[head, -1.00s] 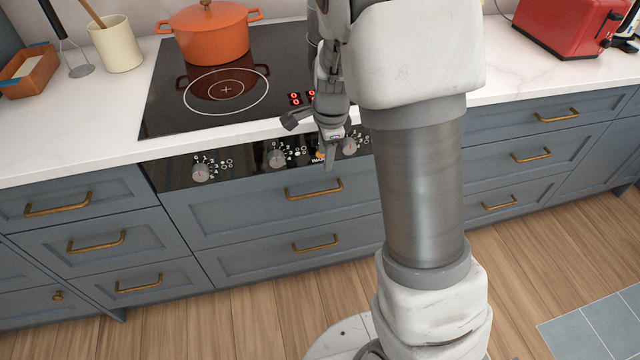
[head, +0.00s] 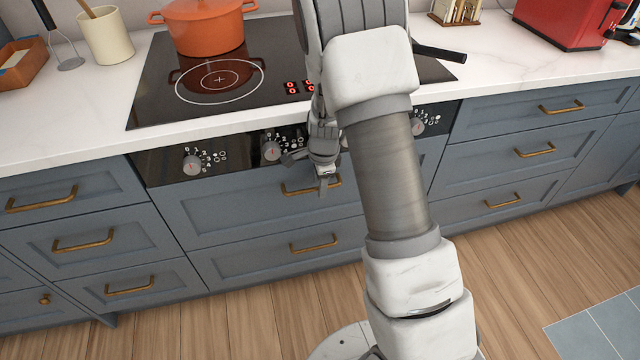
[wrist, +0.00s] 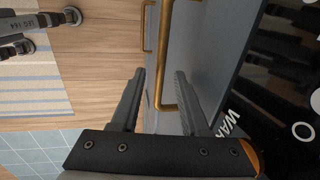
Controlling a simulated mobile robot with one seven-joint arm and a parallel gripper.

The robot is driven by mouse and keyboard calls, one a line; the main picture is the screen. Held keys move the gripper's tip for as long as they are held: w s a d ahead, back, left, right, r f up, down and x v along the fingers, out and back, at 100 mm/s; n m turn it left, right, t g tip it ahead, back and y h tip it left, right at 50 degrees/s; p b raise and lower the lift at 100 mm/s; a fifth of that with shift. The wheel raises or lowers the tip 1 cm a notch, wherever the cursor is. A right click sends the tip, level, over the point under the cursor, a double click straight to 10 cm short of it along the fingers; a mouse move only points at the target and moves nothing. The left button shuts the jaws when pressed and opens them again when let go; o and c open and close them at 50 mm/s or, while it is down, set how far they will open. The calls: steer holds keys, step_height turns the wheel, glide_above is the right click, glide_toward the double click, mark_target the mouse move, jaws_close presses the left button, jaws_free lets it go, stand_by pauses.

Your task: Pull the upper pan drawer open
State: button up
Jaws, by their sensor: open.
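The upper pan drawer (head: 225,208) is a wide blue-grey front under the hob's black control panel, and it looks shut. Its brass bar handle (head: 295,190) is partly hidden by my gripper (head: 323,184) in the head view. In the wrist view the handle (wrist: 160,60) runs between the two dark fingers of my open gripper (wrist: 160,75). One finger is on each side of the bar in the picture. I see no finger pressed on it, and I cannot tell how deep the bar sits between them.
The lower pan drawer's handle (head: 313,245) is just below. Control knobs (head: 271,151) stick out of the panel above. An orange pot (head: 203,28) stands on the black hob (head: 160,90). The wooden floor (head: 255,315) before the drawers is clear.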

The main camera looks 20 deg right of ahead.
jaws_close()
stand_by(1.4)
